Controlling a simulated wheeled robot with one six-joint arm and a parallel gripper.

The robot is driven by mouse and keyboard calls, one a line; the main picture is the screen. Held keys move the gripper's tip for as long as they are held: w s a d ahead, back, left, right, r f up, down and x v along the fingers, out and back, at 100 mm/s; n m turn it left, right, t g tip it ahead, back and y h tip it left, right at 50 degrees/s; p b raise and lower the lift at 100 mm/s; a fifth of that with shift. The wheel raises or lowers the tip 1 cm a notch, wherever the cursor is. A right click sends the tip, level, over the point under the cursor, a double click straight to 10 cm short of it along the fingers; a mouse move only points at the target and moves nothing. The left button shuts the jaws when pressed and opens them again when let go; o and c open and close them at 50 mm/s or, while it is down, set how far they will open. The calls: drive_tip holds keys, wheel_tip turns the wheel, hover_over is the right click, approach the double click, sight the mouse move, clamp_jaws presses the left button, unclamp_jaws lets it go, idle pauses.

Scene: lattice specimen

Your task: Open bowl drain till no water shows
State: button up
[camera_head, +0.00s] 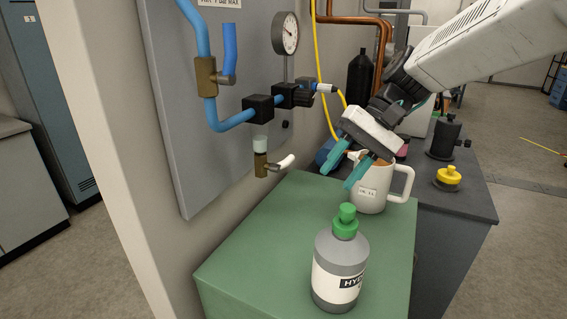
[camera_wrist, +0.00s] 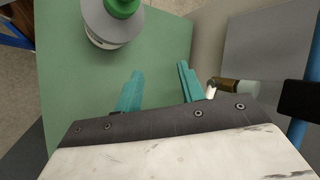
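The bowl (camera_head: 260,143) is a small pale, translucent cup on the grey wall panel in the head view. Its brass drain (camera_head: 260,164) hangs below, with a white lever (camera_head: 283,162) pointing right. Whether water stands in the bowl is too small to tell. In the wrist view the brass drain (camera_wrist: 226,85) and pale bowl (camera_wrist: 249,87) lie just right of the right finger, which hides part of the lever. My gripper (camera_head: 338,174) has teal fingers spread apart with nothing between them. It is above the green cabinet, right of the lever in the head view (camera_wrist: 160,70).
A grey bottle with a green cap (camera_head: 340,265) stands at the front of the green cabinet top (camera_head: 250,250). Blue pipe (camera_head: 237,121), black fittings and a gauge (camera_head: 285,33) are above the bowl. The left cabinet top is clear.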

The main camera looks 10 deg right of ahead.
sight(292, 159)
drive_tip(key=w+a+g+y, duration=0.1)
drive_tip(key=w+y, duration=0.1)
drive_tip(key=w, duration=0.2)
drive_tip(key=w+f+g+y, duration=0.1)
drive_tip(key=w+y, duration=0.1)
drive_tip(key=w, duration=0.2)
drive_tip(key=w+a+f+g+y, duration=0.1)
drive_tip(key=w+y, duration=0.2)
drive_tip(key=w, duration=0.2)
drive_tip(key=shift+a+f+g, duration=0.1)
drive_tip(key=shift+a+g, duration=0.2)
drive_tip(key=shift+m, duration=0.3)
drive_tip(key=x, duration=0.7)
drive_tip(key=shift+a, duration=0.3)
clamp_jaws()
